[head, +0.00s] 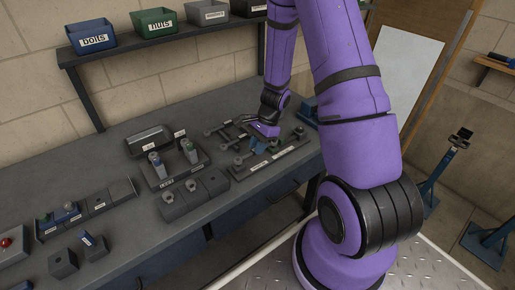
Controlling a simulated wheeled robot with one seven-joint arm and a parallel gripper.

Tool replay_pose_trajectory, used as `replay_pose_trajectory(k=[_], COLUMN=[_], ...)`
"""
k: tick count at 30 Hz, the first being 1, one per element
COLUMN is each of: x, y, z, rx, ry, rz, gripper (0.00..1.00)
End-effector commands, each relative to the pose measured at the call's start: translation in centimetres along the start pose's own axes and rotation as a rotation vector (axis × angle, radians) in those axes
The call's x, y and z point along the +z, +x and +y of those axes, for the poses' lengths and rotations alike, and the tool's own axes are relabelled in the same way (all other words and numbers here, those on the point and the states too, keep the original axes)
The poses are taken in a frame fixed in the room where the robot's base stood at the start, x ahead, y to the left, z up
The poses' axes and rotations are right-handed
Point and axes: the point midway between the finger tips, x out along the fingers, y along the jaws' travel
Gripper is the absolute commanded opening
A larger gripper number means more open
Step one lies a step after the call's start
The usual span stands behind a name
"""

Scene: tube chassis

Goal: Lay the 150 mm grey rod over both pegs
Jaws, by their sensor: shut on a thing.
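My gripper (256,147) is at the right part of the bench, low over a group of grey rods with round ends. It is shut on what looks like a grey rod (240,159), mostly hidden by the gripper; its length cannot be read. Other grey rods lie close by, one left of the gripper (214,129) and one to its right (298,133). Two upright posts with coloured tops, the left one (155,160) and the right one (189,148), stand on a dark base left of the gripper; they may be the pegs, but I cannot tell for sure.
Dark blocks (195,194) sit in front of the posts. A dark box (149,139) stands behind them. More blocks (97,203) and a red button box (9,243) are at the left. Bins (91,37) stand on a shelf.

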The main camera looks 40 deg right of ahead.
Motion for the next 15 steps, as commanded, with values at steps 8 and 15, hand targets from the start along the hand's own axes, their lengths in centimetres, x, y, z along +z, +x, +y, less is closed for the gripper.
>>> replay_pose_trajectory(k=[8, 15], x=[0.44, 0.45], y=[-0.98, -1.01], z=[0.01, 0.02], rx=[0.000, 0.001], ry=[-0.001, -0.001], rz=[-0.001, -0.001], gripper=[0.00, 0.23])
